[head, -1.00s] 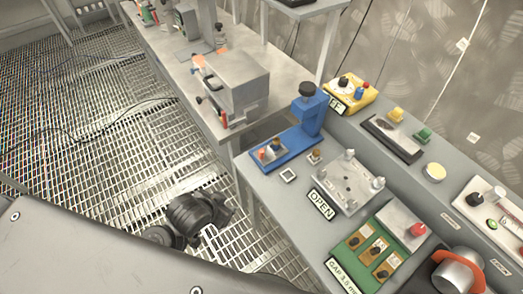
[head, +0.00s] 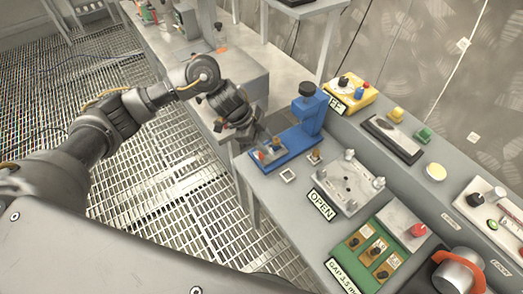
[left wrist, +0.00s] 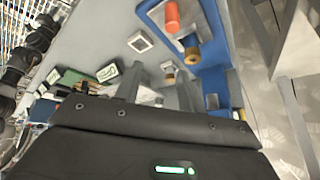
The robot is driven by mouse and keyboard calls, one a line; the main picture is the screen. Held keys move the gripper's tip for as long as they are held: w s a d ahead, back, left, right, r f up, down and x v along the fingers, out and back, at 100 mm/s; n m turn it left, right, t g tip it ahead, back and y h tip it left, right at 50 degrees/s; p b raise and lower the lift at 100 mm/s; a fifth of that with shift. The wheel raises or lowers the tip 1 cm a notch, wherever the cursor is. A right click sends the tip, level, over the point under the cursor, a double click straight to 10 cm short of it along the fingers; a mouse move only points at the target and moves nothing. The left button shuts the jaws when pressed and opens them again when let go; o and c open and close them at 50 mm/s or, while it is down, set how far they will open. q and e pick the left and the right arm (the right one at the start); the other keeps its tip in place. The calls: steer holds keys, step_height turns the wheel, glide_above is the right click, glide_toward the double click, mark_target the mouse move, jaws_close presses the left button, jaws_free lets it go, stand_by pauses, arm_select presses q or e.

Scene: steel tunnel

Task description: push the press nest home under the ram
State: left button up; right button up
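The blue press (head: 312,117) stands on the bench with a black knob on top and its ram head over the rear of its base. The nest (head: 272,154), a small grey plate with an orange part and a brass part on it, sits at the front of that base, out from under the head. In the left wrist view the nest (left wrist: 182,38) shows beside the blue frame (left wrist: 212,62). My left gripper (head: 258,143) is just left of the nest, its fingers apart with nothing seen between them; whether it touches is unclear. My right gripper is not in view.
A grey box-shaped machine (head: 236,76) stands behind my left gripper. A square ring (head: 288,175), a small brass-topped part (head: 314,157) and a grey fixture plate (head: 348,184) with an OPEN sign (head: 322,205) are to the right. A yellow control box (head: 350,92) is behind the press.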

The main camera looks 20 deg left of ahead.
mark_target(271, 149)
arm_select(q)
steer(key=a+r+n+g+y, duration=0.1)
steer(key=a+r, duration=0.1)
steer(key=a, duration=0.3)
steer(key=x, duration=0.3)
steer(key=p+x, duration=0.1)
steer(key=x, duration=0.3)
steer(key=w+x, duration=0.1)
steer(key=x, duration=0.2)
steer(key=shift+a+f+p, duration=0.1)
steer(key=shift+f+p, duration=0.15)
steer(key=shift+p, duration=0.05)
jaws_close()
